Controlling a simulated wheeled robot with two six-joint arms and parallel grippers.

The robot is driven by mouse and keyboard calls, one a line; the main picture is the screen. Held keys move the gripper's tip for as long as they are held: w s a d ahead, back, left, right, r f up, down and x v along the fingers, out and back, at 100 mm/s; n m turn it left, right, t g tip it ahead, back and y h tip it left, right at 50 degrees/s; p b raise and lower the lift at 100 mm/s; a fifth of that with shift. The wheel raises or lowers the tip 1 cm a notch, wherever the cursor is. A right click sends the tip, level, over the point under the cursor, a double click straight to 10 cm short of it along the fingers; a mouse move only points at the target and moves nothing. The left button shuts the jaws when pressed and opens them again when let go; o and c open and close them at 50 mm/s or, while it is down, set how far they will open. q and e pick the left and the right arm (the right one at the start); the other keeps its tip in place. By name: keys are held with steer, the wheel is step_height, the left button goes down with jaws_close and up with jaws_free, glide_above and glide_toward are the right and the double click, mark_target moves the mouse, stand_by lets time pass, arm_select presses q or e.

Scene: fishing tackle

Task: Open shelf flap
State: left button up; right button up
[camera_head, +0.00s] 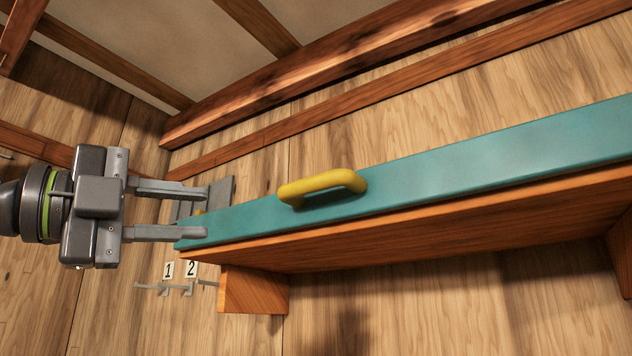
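The shelf flap (440,167) is a long teal panel along the front of a wooden shelf, running from the middle left to the right edge. A yellow handle (322,187) sticks out from it left of the middle. My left gripper (207,212) comes in from the left with its two grey fingers apart. It is at the flap's left end, left of the handle and apart from it. Whether the lower finger touches the flap's end cannot be told. My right gripper is not in view.
The wooden shelf underside (420,222) rests on a wooden bracket (252,290). Small hooks with number tags 1 (168,270) and 2 (191,268) are on the plank wall below the left end. Wooden beams (330,70) run above. The space in front of the handle looks clear.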

mark_target(307, 184)
arm_select(q)
steer(key=s+r+m+h, duration=0.1)
steer(key=s+r, duration=0.2)
steer(key=shift+g, duration=0.3)
steer(key=p+x, duration=0.6)
steer(key=x, duration=1.1)
steer(key=shift+d+f, duration=0.15)
jaws_close()
